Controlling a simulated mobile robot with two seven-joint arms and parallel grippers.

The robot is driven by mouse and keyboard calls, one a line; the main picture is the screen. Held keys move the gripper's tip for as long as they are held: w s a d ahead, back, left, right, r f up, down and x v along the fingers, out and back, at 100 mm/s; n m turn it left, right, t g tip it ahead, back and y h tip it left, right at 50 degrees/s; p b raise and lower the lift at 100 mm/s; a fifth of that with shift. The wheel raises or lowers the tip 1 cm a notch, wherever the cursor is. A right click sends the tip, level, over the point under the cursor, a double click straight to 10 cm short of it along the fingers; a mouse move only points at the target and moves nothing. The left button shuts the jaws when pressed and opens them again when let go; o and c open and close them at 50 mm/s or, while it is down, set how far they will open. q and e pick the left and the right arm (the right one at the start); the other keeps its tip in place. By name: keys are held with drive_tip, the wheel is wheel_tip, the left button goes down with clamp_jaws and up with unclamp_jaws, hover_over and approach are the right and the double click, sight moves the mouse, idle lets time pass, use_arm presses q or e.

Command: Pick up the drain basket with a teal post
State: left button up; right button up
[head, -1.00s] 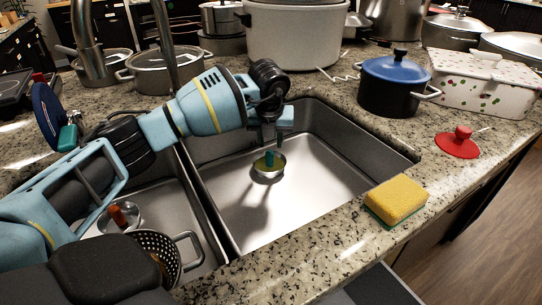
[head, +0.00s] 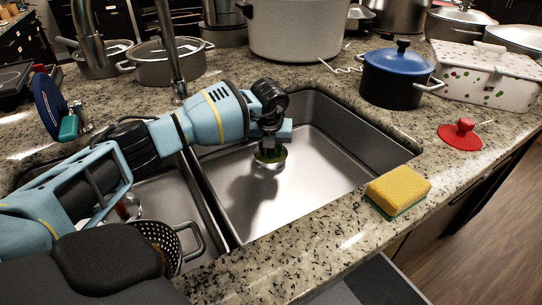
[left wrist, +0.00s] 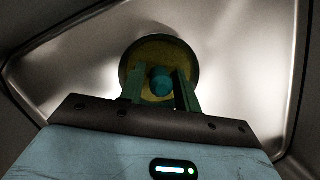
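The drain basket with a teal post (head: 268,165) sits in the right sink basin; its post is hidden behind my gripper in the head view. In the left wrist view, the basket's round yellowish inside (left wrist: 160,50) lies ahead, with the teal post (left wrist: 161,81) in its middle. My left gripper (head: 270,149) points down over the basket. Its two fingers (left wrist: 160,92) are apart, one on each side of the post, with narrow gaps showing. Contact is not visible. My right gripper is not in view.
Another drain basket (head: 127,208) is mostly hidden by my arm in the left basin, near a perforated strainer (head: 188,243). A yellow sponge (head: 398,190), red lid (head: 461,134) and blue-lidded pot (head: 396,85) stand on the counter. Basin walls surround the gripper.

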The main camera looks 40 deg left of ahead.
use_arm(q)
drive_tip(key=shift+f, duration=0.4)
clamp_jaws()
drive_tip(key=shift+r, duration=0.1)
